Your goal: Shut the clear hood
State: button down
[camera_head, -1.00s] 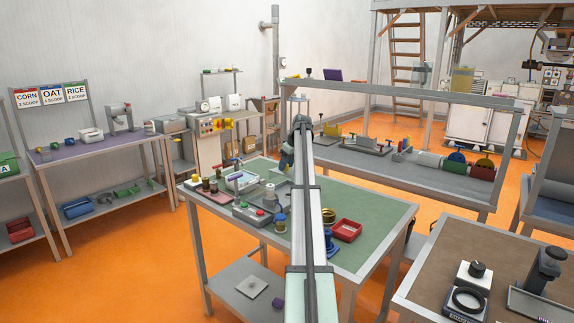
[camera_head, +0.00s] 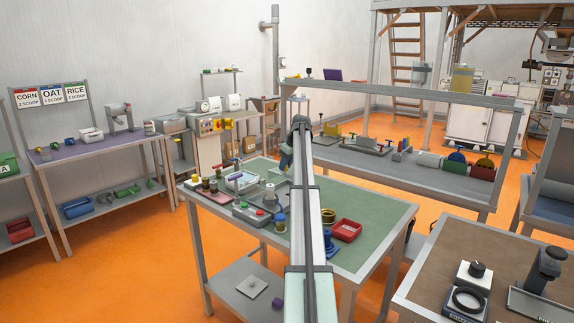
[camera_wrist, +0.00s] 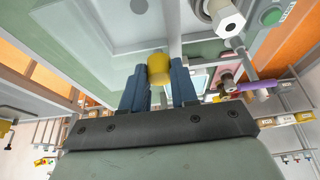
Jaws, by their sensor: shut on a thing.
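My gripper (camera_wrist: 158,84) is shut on a yellow knob (camera_wrist: 159,66), with one dark blue finger on each side of it. In the head view my gripper (camera_head: 287,158) hangs over the far edge of the green-topped table, partly hidden by my own arm. A grey flat fixture (camera_wrist: 125,25) lies beyond the fingers in the wrist view. The hood's clear panel is hard to make out, and I cannot tell its angle or whether the yellow knob belongs to it.
A grey bench (camera_head: 430,178) stands behind. The table's right part is mostly clear.

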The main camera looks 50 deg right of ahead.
jog(key=a, duration=1.3)
jog(key=shift+a, duration=0.25)
jog(key=c, duration=0.9)
grip_release()
jog(key=shift+o, duration=0.2)
jog(key=shift+r, duration=0.1)
jog(key=v, duration=1.3)
jog(key=shift+s+r, duration=0.2)
jog(key=shift+r, duration=0.05)
